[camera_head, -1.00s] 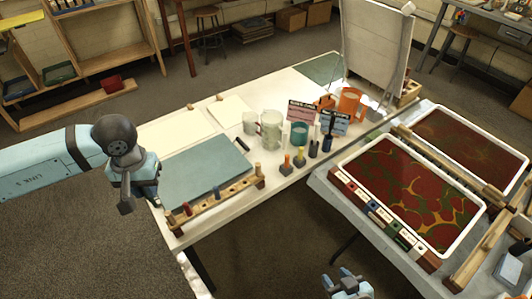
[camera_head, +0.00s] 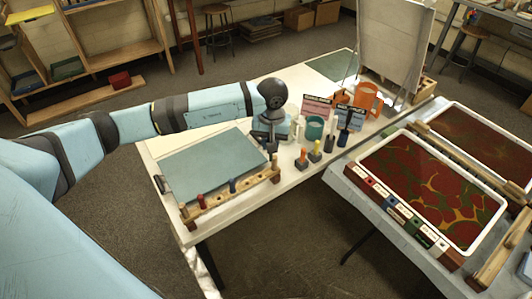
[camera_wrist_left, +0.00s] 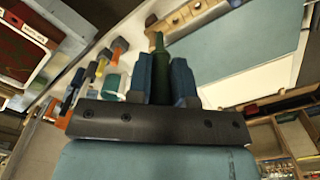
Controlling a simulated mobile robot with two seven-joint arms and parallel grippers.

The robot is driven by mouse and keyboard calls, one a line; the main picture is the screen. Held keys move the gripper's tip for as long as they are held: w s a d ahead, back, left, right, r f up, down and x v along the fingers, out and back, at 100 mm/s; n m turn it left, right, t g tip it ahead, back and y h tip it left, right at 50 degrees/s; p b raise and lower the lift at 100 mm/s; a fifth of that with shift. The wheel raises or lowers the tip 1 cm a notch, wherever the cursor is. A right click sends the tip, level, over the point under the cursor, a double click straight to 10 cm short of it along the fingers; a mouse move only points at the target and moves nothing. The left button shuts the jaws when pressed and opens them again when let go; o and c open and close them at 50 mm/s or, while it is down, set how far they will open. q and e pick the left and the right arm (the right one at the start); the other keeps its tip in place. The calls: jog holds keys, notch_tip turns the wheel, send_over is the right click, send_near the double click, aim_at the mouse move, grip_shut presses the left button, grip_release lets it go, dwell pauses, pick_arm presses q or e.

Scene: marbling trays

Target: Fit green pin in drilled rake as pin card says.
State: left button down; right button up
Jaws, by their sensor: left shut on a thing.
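My left gripper (camera_head: 271,145) is over the white table, near the far right end of the drilled rake. In the left wrist view it (camera_wrist_left: 160,80) is shut on the dark green pin (camera_wrist_left: 159,65), which stands out between the blue fingers with its narrow end beyond them. The drilled rake (camera_head: 220,200) is a wooden bar along the table's front edge, with several coloured pins in it; part of it (camera_wrist_left: 190,17) shows in the wrist view. A pink card (camera_head: 317,108) and a blue card (camera_head: 350,115) stand behind; their text is unreadable. My right gripper is out of view.
A blue-grey board (camera_head: 205,165) lies behind the rake. Orange (camera_head: 302,160) and yellow (camera_head: 315,152) upright pieces stand right of my gripper. A marbling tray (camera_head: 420,240) is at right.

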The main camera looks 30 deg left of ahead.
pick_arm(q)
jog(key=w+a+f+n+b, duration=0.1)
jog(key=w+a+f+n, duration=0.1)
jog(key=a+f, duration=0.3)
jog(key=shift+w+a+f+n, duration=0.15)
jog(key=shift+a+f+n, duration=0.15)
jog(key=shift+f, duration=0.6)
notch_tip(320, 180, down, 6)
jog(key=b, duration=0.5)
jog(key=shift+r+b, duration=0.1)
jog(key=shift+b, duration=0.3)
